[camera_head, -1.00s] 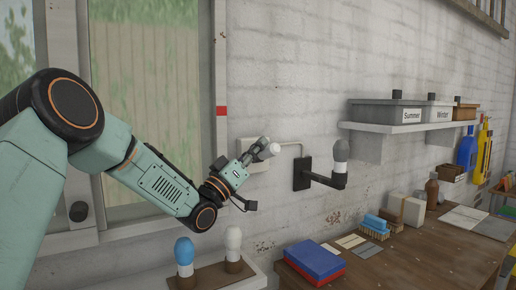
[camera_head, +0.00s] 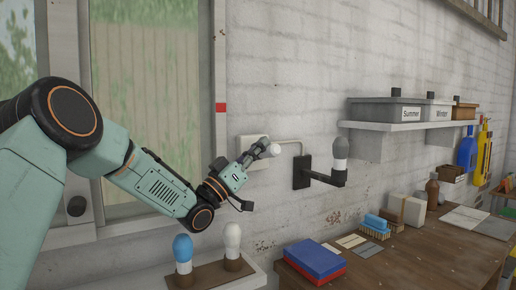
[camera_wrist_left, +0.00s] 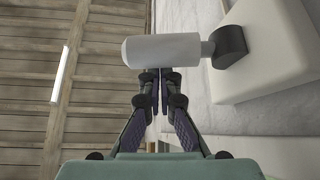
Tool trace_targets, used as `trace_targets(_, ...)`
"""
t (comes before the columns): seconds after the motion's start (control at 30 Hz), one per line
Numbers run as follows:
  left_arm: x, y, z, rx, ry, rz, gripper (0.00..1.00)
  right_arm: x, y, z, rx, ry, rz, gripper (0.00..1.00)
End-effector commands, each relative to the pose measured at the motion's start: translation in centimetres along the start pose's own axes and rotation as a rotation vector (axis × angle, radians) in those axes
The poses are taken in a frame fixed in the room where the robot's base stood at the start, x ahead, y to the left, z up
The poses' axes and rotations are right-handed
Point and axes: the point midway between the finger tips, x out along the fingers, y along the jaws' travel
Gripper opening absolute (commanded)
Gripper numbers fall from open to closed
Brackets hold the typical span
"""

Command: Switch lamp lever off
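The lever has a white cylindrical handle, seen in the head view (camera_head: 271,150) and large in the left wrist view (camera_wrist_left: 160,49). A dark pivot (camera_wrist_left: 229,45) joins it to a white switch box (camera_head: 250,152) on the wall. My left gripper (camera_head: 259,151) is at the handle. In the left wrist view its fingertips (camera_wrist_left: 157,76) are together, just below the handle, with nothing visible between them. Contact is unclear. My right gripper is not in view.
A wooden holder with a blue bulb (camera_head: 183,250) and a white bulb (camera_head: 232,238) stands below the left arm. A workbench (camera_head: 430,250) at right carries a blue-and-red box (camera_head: 315,260), brushes and bottles. A shelf (camera_head: 410,127) with labelled boxes is above it.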

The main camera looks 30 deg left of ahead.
Motion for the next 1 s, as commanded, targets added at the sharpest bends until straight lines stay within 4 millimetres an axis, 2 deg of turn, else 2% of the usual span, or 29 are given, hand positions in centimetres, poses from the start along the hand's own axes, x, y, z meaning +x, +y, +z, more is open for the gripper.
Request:
trace_targets(0.1,-0.6,-0.1,0.8,0.059,-0.002,0.038,0.0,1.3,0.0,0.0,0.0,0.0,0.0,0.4)
trace_targets(0.5,-1.3,0.0,2.0,0.311,-0.001,0.21,0.0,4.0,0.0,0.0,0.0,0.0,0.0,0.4)
trace_targets(0.7,-1.5,0.0,2.3,0.403,-0.002,0.272,0.0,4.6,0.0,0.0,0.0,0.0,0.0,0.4)
trace_targets(1.0,-1.5,0.1,2.2,0.431,-0.003,0.292,0.0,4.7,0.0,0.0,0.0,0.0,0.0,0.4)
